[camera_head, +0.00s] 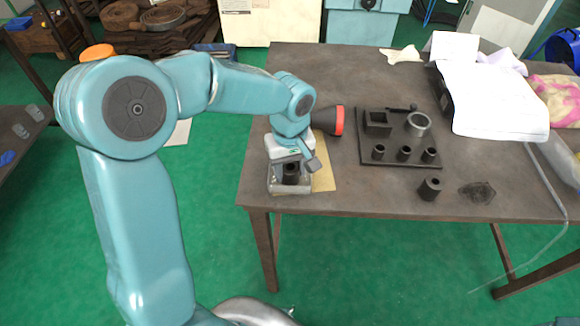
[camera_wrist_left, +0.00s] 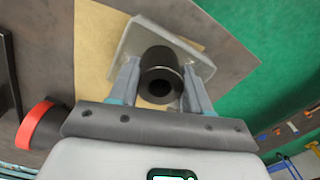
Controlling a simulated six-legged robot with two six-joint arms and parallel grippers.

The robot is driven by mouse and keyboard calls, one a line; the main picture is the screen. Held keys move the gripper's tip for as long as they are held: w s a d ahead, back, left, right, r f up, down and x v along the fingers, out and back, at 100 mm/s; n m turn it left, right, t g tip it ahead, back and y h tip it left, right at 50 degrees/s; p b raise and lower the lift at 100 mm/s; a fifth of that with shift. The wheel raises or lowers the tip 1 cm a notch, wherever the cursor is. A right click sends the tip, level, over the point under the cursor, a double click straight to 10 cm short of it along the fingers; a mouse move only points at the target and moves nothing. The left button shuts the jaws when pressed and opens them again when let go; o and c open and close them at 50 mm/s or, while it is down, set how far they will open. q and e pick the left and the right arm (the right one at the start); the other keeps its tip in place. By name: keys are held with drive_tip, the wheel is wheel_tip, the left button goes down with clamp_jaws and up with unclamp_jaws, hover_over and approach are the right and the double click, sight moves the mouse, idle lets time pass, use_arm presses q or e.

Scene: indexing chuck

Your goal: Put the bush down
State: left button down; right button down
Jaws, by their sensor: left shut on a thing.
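My left gripper (camera_head: 294,166) is at the left front of the table and points down. It is shut on a dark bush (camera_head: 291,173), a short black cylinder with a round hole in its end. In the left wrist view the bush (camera_wrist_left: 160,70) sits upright between the two fingers (camera_wrist_left: 158,88). A pale grey tray (camera_head: 290,188) lies right under it, and it also shows in the left wrist view (camera_wrist_left: 203,66). I cannot tell whether the bush touches the tray. My right gripper is not in view.
A tan sheet (camera_head: 324,177) lies by the tray. A dark cone with a red rim (camera_head: 328,121) is close behind the gripper. A dark fixture plate (camera_head: 398,160) carries several small parts. Another dark cylinder (camera_head: 430,189) stands in front of it. Papers (camera_head: 493,98) cover the back right.

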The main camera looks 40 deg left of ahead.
use_arm(q)
drive_tip(key=shift+s+r, duration=0.1)
drive_tip(key=shift+f, duration=0.2)
drive_tip(key=c, duration=0.8)
unclamp_jaws()
wheel_tip(320, 180, up, 12)
drive_tip(key=shift+r+p, duration=0.2)
drive_tip(key=shift+p, duration=0.1)
